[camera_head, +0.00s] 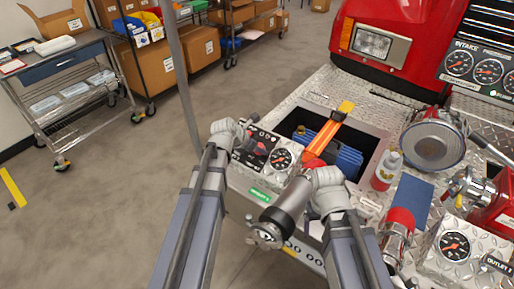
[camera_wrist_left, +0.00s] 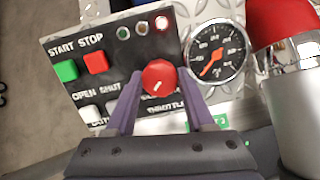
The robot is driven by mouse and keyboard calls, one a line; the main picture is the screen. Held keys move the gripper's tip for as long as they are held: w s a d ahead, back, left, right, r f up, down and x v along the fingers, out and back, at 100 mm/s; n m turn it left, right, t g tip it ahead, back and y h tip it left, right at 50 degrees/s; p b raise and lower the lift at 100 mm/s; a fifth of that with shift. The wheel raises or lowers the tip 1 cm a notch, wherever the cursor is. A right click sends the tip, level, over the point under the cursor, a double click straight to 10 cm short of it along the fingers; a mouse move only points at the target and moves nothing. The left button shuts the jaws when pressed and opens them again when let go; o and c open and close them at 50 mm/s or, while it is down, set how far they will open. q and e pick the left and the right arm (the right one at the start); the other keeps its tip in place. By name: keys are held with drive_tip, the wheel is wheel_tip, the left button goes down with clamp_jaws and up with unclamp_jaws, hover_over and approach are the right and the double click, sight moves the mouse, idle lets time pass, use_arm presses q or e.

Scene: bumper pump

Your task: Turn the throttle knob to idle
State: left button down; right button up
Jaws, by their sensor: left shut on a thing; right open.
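The throttle knob (camera_wrist_left: 158,78) is a round red knob with a white pointer mark, on the black control panel (camera_wrist_left: 110,58). In the left wrist view, the purple fingers of my left gripper (camera_wrist_left: 159,88) are shut on the knob, one at each side. The pointer slants toward the lower left of that picture. The lettering below the knob is partly hidden by the fingers. In the head view, my left wrist (camera_head: 228,132) is beside the panel, and the knob is hard to make out. My right gripper (camera_head: 326,178) is near the open bay, its fingers barely visible; it is open.
A gauge (camera_wrist_left: 215,53) sits right of the panel. The open bay (camera_head: 350,122) holds a blue load under an orange strap (camera_head: 323,142). A bottle (camera_head: 386,170) and valves crowd the right.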

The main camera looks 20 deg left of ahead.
use_arm(q)
drive_tip(key=shift+c, duration=1.4)
unclamp_jaws()
drive_tip(key=p+v, duration=0.6)
drive_tip(key=v, duration=0.1)
drive_tip(key=shift+s+r, duration=0.25)
drive_tip(key=shift+r, duration=0.05)
drive_tip(key=shift+w+a+f, duration=0.1)
